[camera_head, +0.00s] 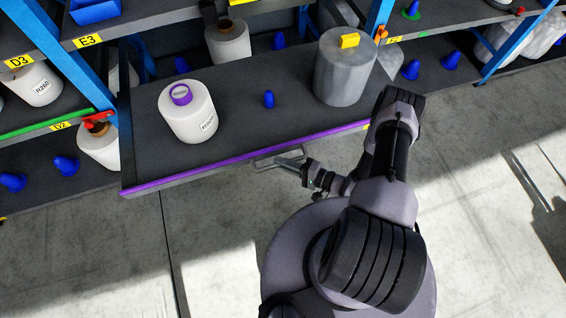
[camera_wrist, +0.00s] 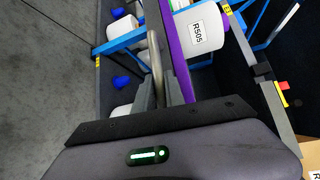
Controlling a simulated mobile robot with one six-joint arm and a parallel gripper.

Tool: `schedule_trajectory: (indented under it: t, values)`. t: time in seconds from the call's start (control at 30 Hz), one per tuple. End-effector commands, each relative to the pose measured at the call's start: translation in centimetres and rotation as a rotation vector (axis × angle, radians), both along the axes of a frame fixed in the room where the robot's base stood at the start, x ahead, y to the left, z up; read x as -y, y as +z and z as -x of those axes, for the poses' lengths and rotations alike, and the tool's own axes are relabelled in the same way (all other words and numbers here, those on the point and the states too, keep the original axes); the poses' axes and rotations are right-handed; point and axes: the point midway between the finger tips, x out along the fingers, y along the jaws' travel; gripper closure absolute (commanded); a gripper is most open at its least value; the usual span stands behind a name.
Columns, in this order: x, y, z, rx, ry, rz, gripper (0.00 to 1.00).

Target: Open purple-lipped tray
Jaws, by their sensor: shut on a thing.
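The purple-lipped tray (camera_head: 235,130) sticks out from the shelf over the floor, past the neighbouring shelf fronts. Its purple lip (camera_head: 160,182) runs along the front edge and also shows in the wrist view (camera_wrist: 178,55). A grey metal handle (camera_head: 265,161) projects from the middle of the front. My gripper (camera_head: 288,161) is at this handle, and in the wrist view its fingers (camera_wrist: 162,93) are shut on the bar (camera_wrist: 155,55). On the tray stand a white bobbin (camera_head: 188,115) with a purple ring, a blue peg (camera_head: 268,99) and a grey wrapped bobbin (camera_head: 343,75) with a yellow block on top.
Blue rack posts (camera_head: 75,68) stand at the left, with another (camera_head: 380,20) at the right. Neighbouring shelves hold white bobbins (camera_head: 35,85), blue pegs (camera_head: 66,165) and wrapped bobbins. The concrete floor (camera_head: 480,170) in front is clear around my base.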

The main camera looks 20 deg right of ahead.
Motion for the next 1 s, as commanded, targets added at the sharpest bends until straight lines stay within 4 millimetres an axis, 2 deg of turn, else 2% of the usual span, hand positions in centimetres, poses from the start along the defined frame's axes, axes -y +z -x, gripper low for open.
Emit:
schedule_trajectory:
  t: [0.23, 0.27, 0.37, 0.83, 1.0]
  values:
    - [0.0, 0.0, 0.0, -0.001, 0.001, -0.001, 1.0]
    - [0.0, 0.0, 0.0, -0.001, 0.001, -0.001, 0.82]
    - [0.0, 0.0, 0.0, -0.001, 0.001, -0.001, 0.64]
    - [0.2, 0.1, 0.1, 0.0, -0.001, 0.0, 0.64]
    - [2.3, 0.7, 2.0, 0.0, -0.008, 0.0, 0.64]
